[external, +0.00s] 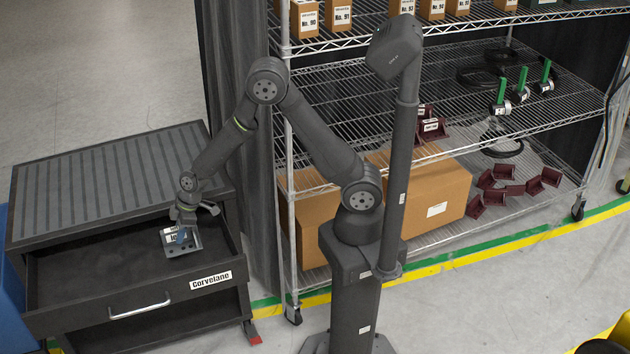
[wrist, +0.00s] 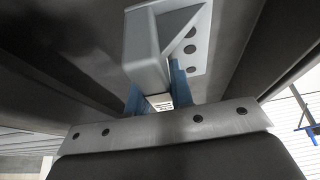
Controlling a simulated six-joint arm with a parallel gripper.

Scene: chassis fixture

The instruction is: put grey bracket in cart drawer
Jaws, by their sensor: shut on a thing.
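The grey bracket (external: 183,246) is at the right part of the open cart drawer (external: 80,276) in the external view. It has a white label and a plate with dark holes. My gripper (external: 184,232) is shut on it from above, inside the outline of the drawer. In the wrist view the grey bracket (wrist: 150,52) shows between the blue fingers of my gripper (wrist: 160,95), with its holed plate at the right. Whether the bracket touches the drawer floor I cannot tell.
The cart's ribbed top (external: 120,180) lies behind the drawer. The drawer front (external: 150,301) has a handle and a Corvelane label. A wire shelf (external: 440,85) with cardboard boxes (external: 430,195) and dark red brackets (external: 495,190) stands at the right. The drawer's left part is clear.

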